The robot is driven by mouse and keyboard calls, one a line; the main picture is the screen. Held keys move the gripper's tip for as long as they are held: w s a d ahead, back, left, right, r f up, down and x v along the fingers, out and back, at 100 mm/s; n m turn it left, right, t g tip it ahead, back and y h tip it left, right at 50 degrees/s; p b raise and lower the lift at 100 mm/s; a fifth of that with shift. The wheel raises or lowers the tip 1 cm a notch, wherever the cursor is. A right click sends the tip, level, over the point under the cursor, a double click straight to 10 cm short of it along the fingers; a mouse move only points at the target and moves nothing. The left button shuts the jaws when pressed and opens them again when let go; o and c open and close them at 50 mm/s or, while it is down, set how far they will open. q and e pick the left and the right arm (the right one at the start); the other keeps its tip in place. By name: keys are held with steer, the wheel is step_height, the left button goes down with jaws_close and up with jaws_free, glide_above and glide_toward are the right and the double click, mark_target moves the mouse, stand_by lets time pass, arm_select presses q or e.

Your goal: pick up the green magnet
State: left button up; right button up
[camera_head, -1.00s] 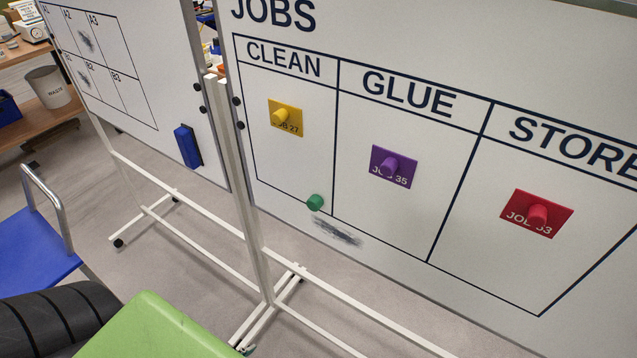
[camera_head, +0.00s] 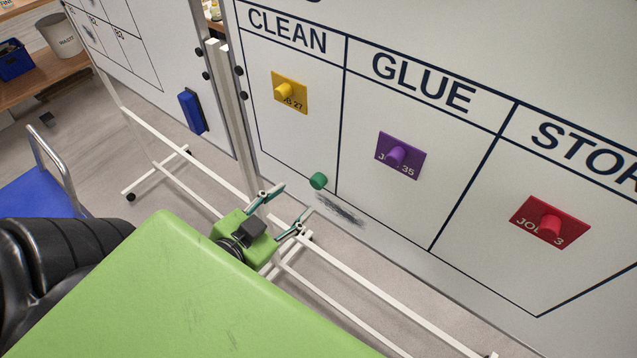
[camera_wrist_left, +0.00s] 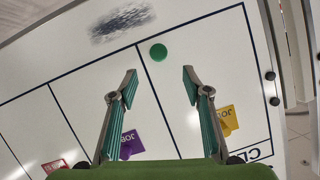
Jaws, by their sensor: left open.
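The green magnet (camera_head: 318,181) is a small round knob on the whiteboard (camera_head: 420,215), at the lower end of the CLEAN column near the line to GLUE. My left gripper (camera_head: 285,207) is open and empty, below and left of the magnet in the head view, and apart from it. In the left wrist view the green magnet (camera_wrist_left: 158,52) shows beyond and between the open fingertips (camera_wrist_left: 160,75). My right gripper is not in view.
Yellow (camera_head: 290,92), purple (camera_head: 399,156) and red (camera_head: 550,222) magnets hold job cards on the board. A dark smudge (camera_head: 340,209) lies beside the green magnet. A second board with a blue eraser (camera_head: 193,111) and a blue chair (camera_head: 45,190) stand at left.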

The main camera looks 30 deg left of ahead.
mark_target(315, 184)
arm_select(q)
steer(key=b+x, duration=0.3)
steer(key=x, duration=0.2)
steer(key=shift+f, duration=0.15)
steer(key=shift+w+f+b, duration=0.15)
steer(key=shift+w+b, duration=0.1)
steer(key=shift+b, duration=0.05)
steer(key=b+x, duration=0.2)
steer(key=x, duration=0.1)
steer(key=shift+s, duration=0.1)
steer(key=shift+w+p, duration=0.3)
steer(key=shift+w, duration=0.15)
steer(key=shift+w+f, duration=0.2)
steer(key=shift+w, duration=0.25)
steer(key=c, duration=1.1)
